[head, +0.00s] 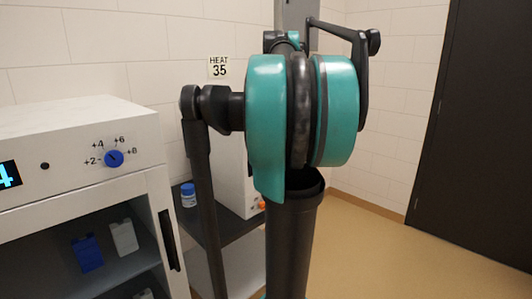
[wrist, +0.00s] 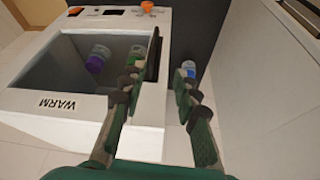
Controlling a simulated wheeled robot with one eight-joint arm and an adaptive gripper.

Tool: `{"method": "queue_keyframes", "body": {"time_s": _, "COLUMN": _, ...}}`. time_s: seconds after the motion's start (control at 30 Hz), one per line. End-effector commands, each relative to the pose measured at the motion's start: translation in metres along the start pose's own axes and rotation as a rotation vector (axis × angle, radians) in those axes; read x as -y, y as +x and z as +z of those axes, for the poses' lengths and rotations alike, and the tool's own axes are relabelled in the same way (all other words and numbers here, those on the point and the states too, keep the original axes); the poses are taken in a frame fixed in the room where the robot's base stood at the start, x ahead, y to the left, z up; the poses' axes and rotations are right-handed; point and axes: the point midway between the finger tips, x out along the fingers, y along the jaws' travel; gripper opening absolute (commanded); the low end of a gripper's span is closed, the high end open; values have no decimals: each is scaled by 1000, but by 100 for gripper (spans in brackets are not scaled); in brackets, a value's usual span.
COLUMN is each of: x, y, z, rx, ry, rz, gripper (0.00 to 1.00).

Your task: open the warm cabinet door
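The warm cabinet (wrist: 40,124) shows in the wrist view, white with a WARM label on its front. Its door (wrist: 120,105) has a white frame around a dark window and looks shut. The black upright handle (wrist: 154,55) runs along the door's right edge. My gripper (wrist: 157,80) is open and empty, with one finger on each side of the handle's near end in the picture. I cannot tell whether either finger touches it. In the head view my arm hides my gripper and most of the warm cabinet (head: 234,175).
A purple container (wrist: 96,62) and a green one show behind the window. A blue-capped bottle stands on a dark surface (head: 222,228) beside the warm cabinet. Another white cabinet (head: 90,200) with a blue knob is at left. Open floor (head: 390,255) lies at right.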

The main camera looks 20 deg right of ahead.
Motion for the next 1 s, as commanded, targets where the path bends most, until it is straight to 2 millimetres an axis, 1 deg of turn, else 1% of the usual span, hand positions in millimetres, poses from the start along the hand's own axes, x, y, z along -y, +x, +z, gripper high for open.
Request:
{"method": "queue_keyframes", "body": {"time_s": 0.03, "x": -4, "y": -7, "z": -2, "rx": -1, "ry": 0, "rz": -1, "gripper": 31}}
{"method": "queue_keyframes", "body": {"time_s": 0.1, "x": -6, "y": -11, "z": -3, "rx": -3, "ry": -3, "rz": -1, "gripper": 31}}
{"method": "queue_keyframes", "body": {"time_s": 0.17, "x": -6, "y": -9, "z": -4, "rx": -3, "ry": -5, "rz": -1, "gripper": 31}}
{"method": "queue_keyframes", "body": {"time_s": 0.27, "x": -6, "y": 2, "z": -4, "rx": -3, "ry": -6, "rz": -2, "gripper": 31}}
{"method": "queue_keyframes", "body": {"time_s": 0.37, "x": -5, "y": 18, "z": -4, "rx": -3, "ry": -6, "rz": -2, "gripper": 31}}
{"method": "queue_keyframes", "body": {"time_s": 0.8, "x": -5, "y": 106, "z": -4, "rx": -2, "ry": -6, "rz": -1, "gripper": 31}}
{"method": "queue_keyframes", "body": {"time_s": 1.0, "x": -5, "y": 140, "z": -4, "rx": -2, "ry": -5, "rz": -1, "gripper": 31}}
